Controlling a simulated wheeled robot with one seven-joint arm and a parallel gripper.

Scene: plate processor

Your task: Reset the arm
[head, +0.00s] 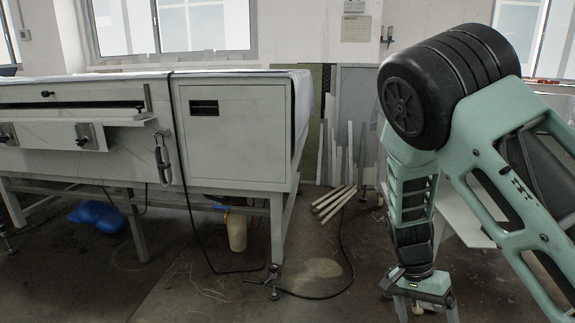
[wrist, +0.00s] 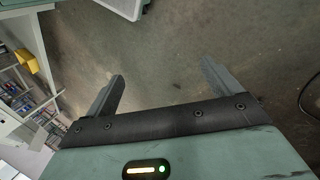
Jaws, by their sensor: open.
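My arm is bent at the right of the head view, with its elbow high and its forearm hanging down. My gripper (head: 427,312) points at the floor near the bottom edge, and its fingertips are cut off there. In the wrist view my gripper (wrist: 160,82) shows two dark fingers spread wide apart. Nothing is between them but bare floor in the background. It is open and empty.
A grey plate processor (head: 240,130) on legs fills the left of the head view. Rods (head: 333,203) and a black cable (head: 335,285) lie on the floor. The floor between machine and arm is mostly clear. A yellow object (wrist: 27,60) shows in the wrist view.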

